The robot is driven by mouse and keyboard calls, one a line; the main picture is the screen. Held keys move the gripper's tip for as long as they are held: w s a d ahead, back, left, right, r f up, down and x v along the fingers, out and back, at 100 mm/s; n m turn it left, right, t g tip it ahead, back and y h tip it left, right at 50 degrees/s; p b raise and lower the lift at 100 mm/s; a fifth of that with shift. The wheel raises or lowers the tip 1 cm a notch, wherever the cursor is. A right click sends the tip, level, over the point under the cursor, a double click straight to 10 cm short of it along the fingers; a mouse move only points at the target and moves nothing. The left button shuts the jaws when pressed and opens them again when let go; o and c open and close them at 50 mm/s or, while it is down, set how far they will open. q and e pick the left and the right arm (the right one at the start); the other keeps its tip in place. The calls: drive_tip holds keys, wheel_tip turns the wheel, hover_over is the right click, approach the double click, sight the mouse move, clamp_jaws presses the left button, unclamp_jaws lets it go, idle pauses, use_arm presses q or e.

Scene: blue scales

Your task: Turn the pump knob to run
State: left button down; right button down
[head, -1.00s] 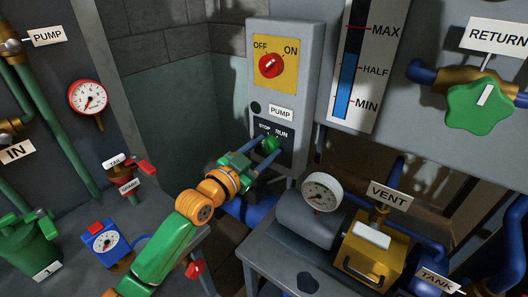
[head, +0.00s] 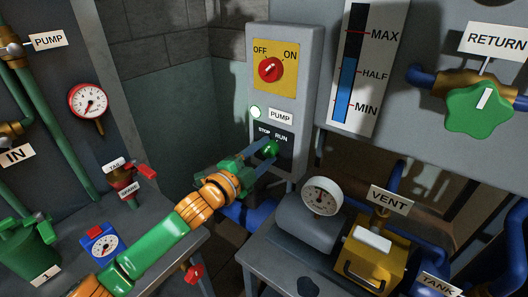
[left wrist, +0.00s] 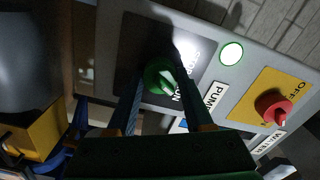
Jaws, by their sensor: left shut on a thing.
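The green pump knob (head: 269,148) sits on a black plate (head: 289,158) marked STOP and RUN, low on the grey control box. My left gripper (head: 264,151) reaches it from the lower left, its fingers shut on either side of the knob. The left wrist view shows the knob (left wrist: 160,77) between the fingertips, with its ridge partly in view; its exact pointing is hard to read. The round pump lamp (head: 256,112) above the plate glows pale green-white and also shows lit in the left wrist view (left wrist: 232,54). My right gripper is not in view.
A red OFF/ON knob (head: 270,69) is above on a yellow plate. A blue level gauge (head: 347,90) and a green return valve (head: 480,105) are right. A grey bench with a yellow vent box (head: 372,250) stands below right. A dial gauge (head: 89,102) is left.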

use_arm(q)
drive_tip(key=shift+m, duration=0.4)
drive_tip(key=shift+c, duration=1.5)
unclamp_jaws()
drive_tip(key=shift+w, duration=0.1)
drive_tip(key=shift+a, duration=0.1)
drive_tip(key=b+v, duration=0.1)
drive_tip(key=v, duration=0.6)
drive_tip(key=shift+f, duration=0.15)
